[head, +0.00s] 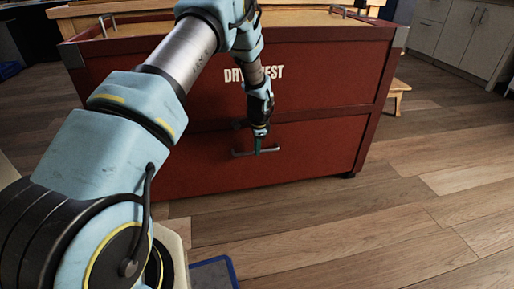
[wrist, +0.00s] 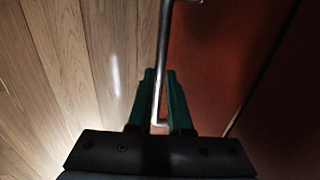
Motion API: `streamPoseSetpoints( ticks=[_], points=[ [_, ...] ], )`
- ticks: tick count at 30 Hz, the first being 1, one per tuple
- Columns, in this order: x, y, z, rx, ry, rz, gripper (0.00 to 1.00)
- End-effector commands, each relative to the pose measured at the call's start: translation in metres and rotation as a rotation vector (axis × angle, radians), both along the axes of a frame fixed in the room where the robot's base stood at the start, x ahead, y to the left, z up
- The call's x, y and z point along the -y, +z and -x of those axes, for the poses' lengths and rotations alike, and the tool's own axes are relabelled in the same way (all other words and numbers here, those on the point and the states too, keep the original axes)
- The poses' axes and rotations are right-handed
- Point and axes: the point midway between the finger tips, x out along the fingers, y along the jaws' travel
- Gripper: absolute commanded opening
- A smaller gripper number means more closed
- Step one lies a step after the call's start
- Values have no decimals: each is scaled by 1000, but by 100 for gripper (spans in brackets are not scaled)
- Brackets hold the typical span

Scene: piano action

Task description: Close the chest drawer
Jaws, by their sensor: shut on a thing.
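The red chest (head: 320,75) has pale lettering on its upper front, partly hidden by my arm. Its lower front is a red drawer (head: 318,148) with a grey bar handle (head: 271,150). The drawer front looks about level with the chest; I cannot tell whether a small gap is left. My gripper (head: 257,148) points down at the handle's middle. In the wrist view the green fingers (wrist: 163,100) are shut around the handle bar (wrist: 164,50), with the red drawer front (wrist: 205,60) to the right.
The wooden floor (head: 400,215) in front and to the right of the chest is clear. A blue-edged mat or tray (head: 214,273) lies at the bottom. A small wooden stool (head: 398,90) stands right of the chest, with pale cabinets (head: 465,35) behind.

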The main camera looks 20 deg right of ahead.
Motion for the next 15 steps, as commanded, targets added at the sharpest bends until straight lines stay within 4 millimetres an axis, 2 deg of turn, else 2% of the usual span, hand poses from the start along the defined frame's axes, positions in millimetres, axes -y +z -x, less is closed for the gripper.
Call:
streamPoseSetpoints(
  ticks=[1, 2, 9, 15],
  points=[
    [1, 2, -8, 17, 1, 8, 0],
    [1, 2, -8, 17, 1, 8, 21],
    [0, 2, -6, 13, 1, 7, 47],
    [0, 1, -5, 10, 1, 6, 47]
  ],
)
